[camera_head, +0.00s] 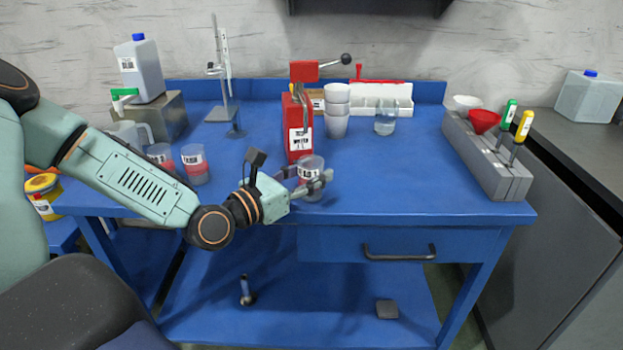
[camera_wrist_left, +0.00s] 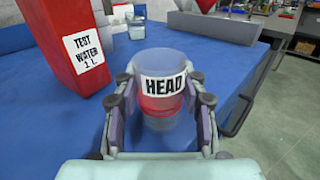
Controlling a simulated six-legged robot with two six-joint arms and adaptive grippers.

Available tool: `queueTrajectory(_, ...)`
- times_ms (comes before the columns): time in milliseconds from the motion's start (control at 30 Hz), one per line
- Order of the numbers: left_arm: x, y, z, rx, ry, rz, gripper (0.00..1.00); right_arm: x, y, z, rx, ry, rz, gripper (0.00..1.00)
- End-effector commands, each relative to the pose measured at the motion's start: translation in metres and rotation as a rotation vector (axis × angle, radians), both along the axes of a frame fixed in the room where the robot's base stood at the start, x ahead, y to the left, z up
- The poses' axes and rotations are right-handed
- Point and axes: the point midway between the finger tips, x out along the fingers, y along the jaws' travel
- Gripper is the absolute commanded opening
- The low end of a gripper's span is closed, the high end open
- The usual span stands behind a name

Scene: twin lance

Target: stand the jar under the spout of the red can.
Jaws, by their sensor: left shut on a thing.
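My left gripper (camera_head: 318,182) is shut on a clear jar (camera_head: 310,170) with a red band and a white label reading HEAD. In the left wrist view the jar (camera_wrist_left: 162,104) is upright between the two fingers (camera_wrist_left: 160,122). It is at the table's front, just in front of the red can (camera_head: 293,128); I cannot tell whether its base touches the table. The red can, labelled TEST WATER 1 L, also shows in the left wrist view (camera_wrist_left: 75,25), left of the jar and apart from it. I cannot clearly make out its spout. My right gripper is not in view.
Two more labelled jars (camera_head: 195,165) stand on the blue table (camera_head: 400,185) at left. A grey rack (camera_head: 487,160) is at right. The table between beaker and rack is clear.

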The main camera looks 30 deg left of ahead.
Motion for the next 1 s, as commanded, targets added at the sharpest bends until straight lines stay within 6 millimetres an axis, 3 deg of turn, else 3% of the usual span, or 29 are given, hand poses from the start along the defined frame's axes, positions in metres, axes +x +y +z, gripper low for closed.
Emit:
queueTrajectory(600, 0.030, 0.030, -0.003, 0.000, -0.002, 0.002, 0.20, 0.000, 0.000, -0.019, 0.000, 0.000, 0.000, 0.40)
queueTrajectory(1000, 0.038, 0.038, -0.003, -0.001, 0.000, 0.002, 0.20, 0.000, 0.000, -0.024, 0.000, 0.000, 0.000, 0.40)
